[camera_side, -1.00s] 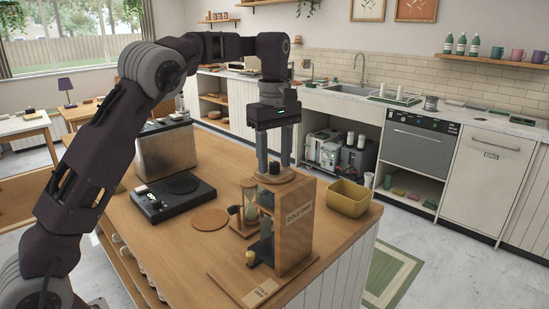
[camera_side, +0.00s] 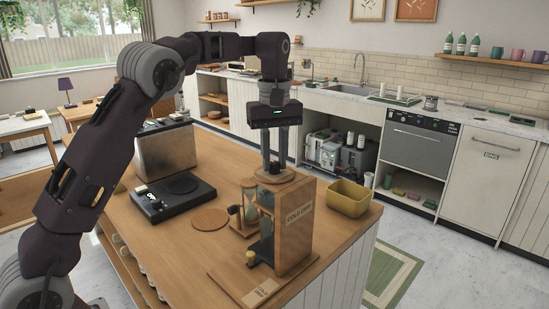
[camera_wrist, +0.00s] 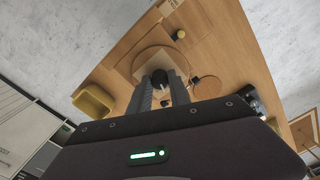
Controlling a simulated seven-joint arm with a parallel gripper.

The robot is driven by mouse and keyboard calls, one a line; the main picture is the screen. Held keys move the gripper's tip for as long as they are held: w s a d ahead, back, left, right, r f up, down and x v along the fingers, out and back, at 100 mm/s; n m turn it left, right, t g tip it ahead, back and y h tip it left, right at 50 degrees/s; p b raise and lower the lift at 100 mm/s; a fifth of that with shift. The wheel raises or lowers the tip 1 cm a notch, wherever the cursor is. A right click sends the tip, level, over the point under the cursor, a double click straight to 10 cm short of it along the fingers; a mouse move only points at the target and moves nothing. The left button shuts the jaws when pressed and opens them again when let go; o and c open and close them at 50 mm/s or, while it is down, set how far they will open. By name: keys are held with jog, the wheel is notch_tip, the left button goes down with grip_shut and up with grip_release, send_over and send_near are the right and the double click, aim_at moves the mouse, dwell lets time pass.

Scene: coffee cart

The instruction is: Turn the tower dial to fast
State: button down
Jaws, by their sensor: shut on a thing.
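The wooden cold drip tower (camera_side: 296,238) stands near the front right of the wooden cart top. It carries a label on its side. The dark tower dial (camera_side: 274,168) sits on the tower's round top plate (camera_side: 290,178). My gripper (camera_side: 273,165) points straight down over the tower, its fingers shut on the dial. In the wrist view the dark dial (camera_wrist: 160,78) shows between the two fingertips of my gripper (camera_wrist: 161,90). The fingers partly hide it. I cannot read any speed marking on the dial.
A yellow bin (camera_side: 348,198) stands right of the tower. An hourglass (camera_side: 249,206) stands close on its left, with a round coaster (camera_side: 210,219) beyond. A black scale (camera_side: 172,196) and a metal machine (camera_side: 166,150) sit farther left.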

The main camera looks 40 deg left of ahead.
jog(key=m, duration=0.5)
jog(key=shift+m, duration=0.3)
jog(key=m, duration=0.9)
jog(key=shift+r+m, duration=0.1)
jog(key=shift+m, duration=0.3)
jog(key=m, duration=0.4)
jog(key=shift+a+m, duration=0.1)
jog(key=shift+m, duration=0.3)
jog(key=c, duration=1.2)
grip_release()
